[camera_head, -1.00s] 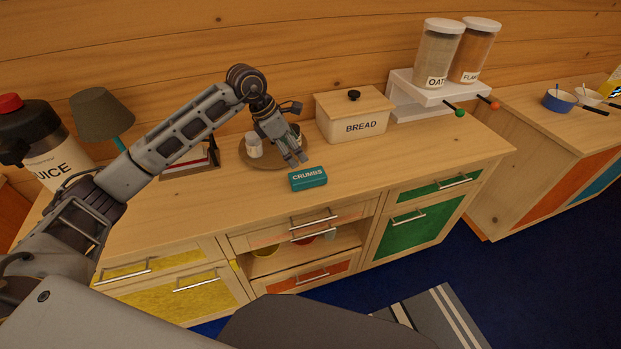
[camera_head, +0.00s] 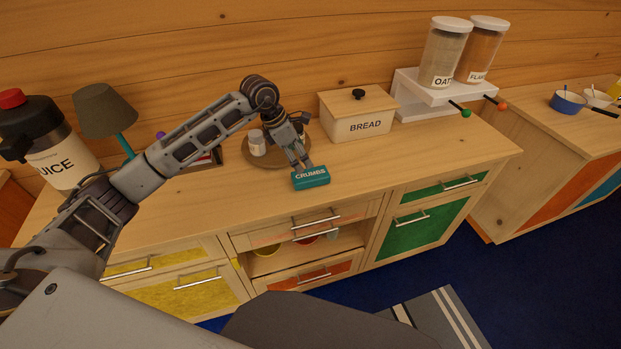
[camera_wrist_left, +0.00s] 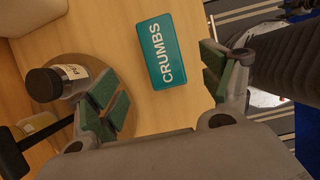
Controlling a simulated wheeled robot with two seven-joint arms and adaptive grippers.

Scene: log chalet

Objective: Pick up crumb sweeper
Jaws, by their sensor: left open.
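The crumb sweeper is a small teal box labelled CRUMBS (camera_head: 311,178), lying on the wooden counter near its front edge. It also shows in the left wrist view (camera_wrist_left: 161,50), lying between and beyond the finger pads. My left gripper (camera_head: 302,167) is just behind and above it, pointing down, its fingertips close to the box's back edge. In the left wrist view the left gripper (camera_wrist_left: 160,92) is open with nothing between its fingers. Whether a finger touches the box cannot be told. My right gripper is in neither view.
A round wooden tray (camera_head: 256,162) with a small labelled jar (camera_head: 257,143) stands left of the gripper. A bread box (camera_head: 357,116) stands behind right. A juice dispenser (camera_head: 48,150) and lamp (camera_head: 104,108) are at left. The counter (camera_head: 400,163) is clear to the right.

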